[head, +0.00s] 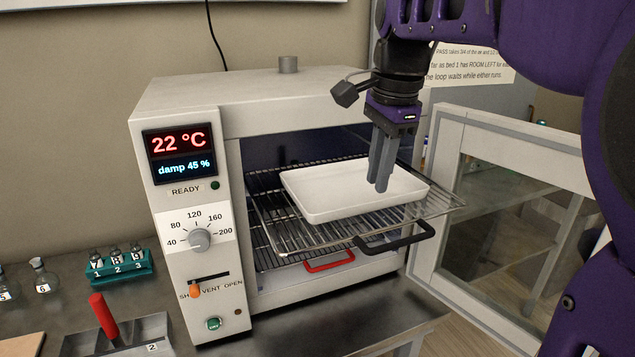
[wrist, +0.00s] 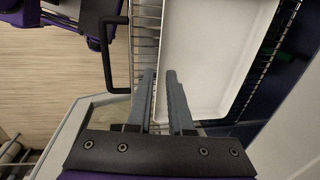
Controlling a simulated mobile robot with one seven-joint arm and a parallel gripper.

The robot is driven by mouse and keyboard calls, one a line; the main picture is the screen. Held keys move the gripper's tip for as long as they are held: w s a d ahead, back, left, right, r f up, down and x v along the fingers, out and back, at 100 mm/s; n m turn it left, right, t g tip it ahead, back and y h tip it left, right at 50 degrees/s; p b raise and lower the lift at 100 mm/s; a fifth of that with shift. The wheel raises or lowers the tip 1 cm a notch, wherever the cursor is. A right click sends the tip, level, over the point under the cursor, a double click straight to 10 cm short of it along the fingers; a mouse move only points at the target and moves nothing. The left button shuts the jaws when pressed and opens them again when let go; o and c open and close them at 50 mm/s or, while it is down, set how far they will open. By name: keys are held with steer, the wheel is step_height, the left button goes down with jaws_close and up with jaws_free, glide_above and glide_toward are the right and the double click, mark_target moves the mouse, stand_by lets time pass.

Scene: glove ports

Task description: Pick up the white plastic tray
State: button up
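The white plastic tray (head: 335,195) is a shallow rectangular dish lying on a pulled-out wire rack in the oven's opening. Its white floor also shows in the wrist view (wrist: 215,50). My gripper (head: 380,188) points down over the tray's front side, close to the rim nearest the rack's black handle. In the wrist view, my gripper's two fingers (wrist: 162,76) are apart, with the tray's front rim lined up between them. The fingers look empty. I cannot tell how far the tips are above or around the rim.
The wire rack (head: 273,222) has a black handle (head: 397,239); a lower rack has a red handle (head: 330,262). The oven (head: 165,105) reads 22 °C. Its glass door (head: 510,200) stands open at right. Vials in a green holder (head: 125,267) and a red-handled item (head: 104,315) are at left.

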mark_target(373, 197)
steer(key=f, duration=0.3)
steer(key=f+b, duration=0.1)
steer(key=f, duration=0.1)
steer(key=shift+w+a, duration=0.25)
jaws_close()
steer(key=shift+r, duration=0.1)
stand_by(1.0)
